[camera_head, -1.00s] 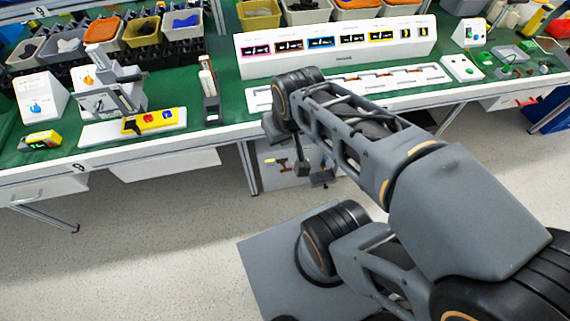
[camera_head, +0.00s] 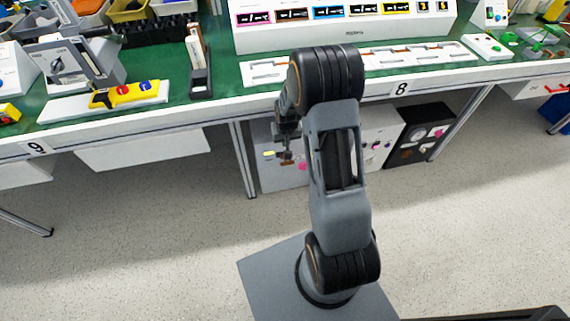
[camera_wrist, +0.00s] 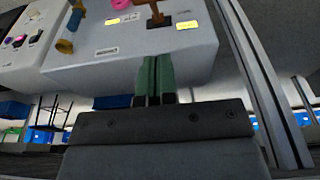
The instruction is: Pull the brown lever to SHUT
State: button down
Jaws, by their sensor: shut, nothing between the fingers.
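The brown lever (camera_wrist: 157,14) shows at the top of the wrist view, on the face of a white cabinet (camera_wrist: 130,62). It stands between two small yellow labels, whose text is too small to read. My gripper (camera_wrist: 155,62) is shut and empty, its green fingers pointing toward the cabinet face. The fingertips appear just below the lever in the picture and apart from it. In the head view my gripper (camera_head: 286,150) is partly hidden in front of the white cabinet (camera_head: 268,180) under the bench, and I cannot make out the lever clearly there.
A metal table leg (camera_wrist: 262,85) stands close on the right in the wrist view. The bench edge (camera_head: 215,117) is above the cabinet. A black box (camera_head: 420,138) stands to its right.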

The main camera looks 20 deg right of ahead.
aim_at(285, 161)
jog(key=f, duration=0.3)
jog(key=shift+w+d+f+b, duration=0.3)
jog(key=shift+w+d, duration=0.05)
jog(key=shift+w+d+f+b, duration=0.1)
jog(key=shift+w+f+b, duration=0.3)
jog(key=shift+f, duration=1.25)
jog(key=shift+w+d+f+b, duration=0.1)
jog(key=shift+w+f+b, duration=0.25)
jog(key=shift+f, duration=1.3)
jog(key=shift+w+f+b, duration=0.2)
jog(key=shift+f+b, duration=0.35)
jog(key=shift+f, duration=1.1)
